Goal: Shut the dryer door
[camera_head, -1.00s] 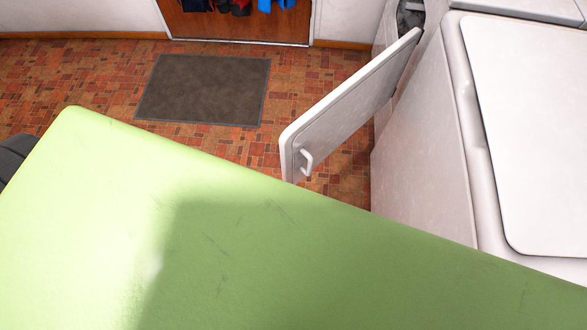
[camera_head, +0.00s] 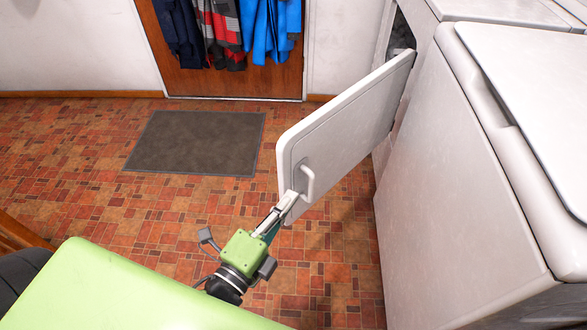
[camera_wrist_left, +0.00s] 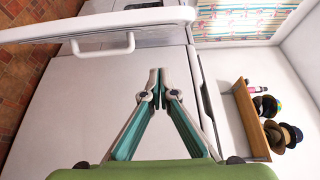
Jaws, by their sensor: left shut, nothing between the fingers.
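The dryer door (camera_head: 345,120) is white and stands open, swung out from the dryer (camera_head: 490,9) at the top right. A white handle (camera_head: 307,182) sits near its free edge. In the left wrist view the door (camera_wrist_left: 70,29) crosses the top left, with its handle (camera_wrist_left: 105,48) below the edge. My left gripper (camera_head: 289,203) is shut and empty, at the door's lower free corner just below the handle in the head view. I cannot tell whether it touches the door. In the left wrist view its fingertips (camera_wrist_left: 159,85) meet in front of a white appliance face. My right gripper is not in view.
A white appliance (camera_head: 460,190) with a lid stands at the right, nearer than the dryer. A grey mat (camera_head: 196,143) lies on the brick-patterned floor. Clothes (camera_head: 270,30) hang on a brown door. The wrist view shows a shelf (camera_wrist_left: 250,120) with hats.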

